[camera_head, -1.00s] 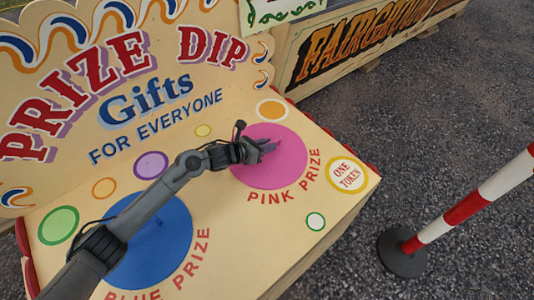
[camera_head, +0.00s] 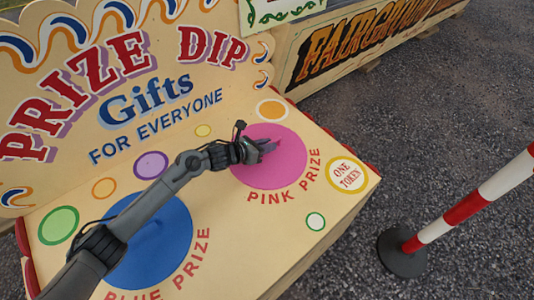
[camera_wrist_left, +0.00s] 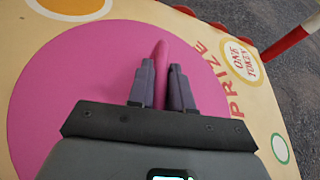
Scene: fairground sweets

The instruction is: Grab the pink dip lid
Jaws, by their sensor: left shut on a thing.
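The pink dip lid (camera_head: 284,174) is a flat round disc on the top of the prize dip stall, beside the words PINK PRIZE. It also fills much of the left wrist view (camera_wrist_left: 60,90). My left gripper (camera_head: 270,146) is over the lid. In the left wrist view its two fingers (camera_wrist_left: 161,88) are closed around the lid's raised pink handle (camera_wrist_left: 160,58), whose end sticks out beyond the fingertips. The lid looks flat on the stall top. My right gripper is in neither view.
A blue lid (camera_head: 165,262) lies to the left, partly under my left arm. A red and white post (camera_head: 470,204) on a dark base stands at the right on gravel. The PRIZE DIP backboard (camera_head: 60,145) rises behind the lids.

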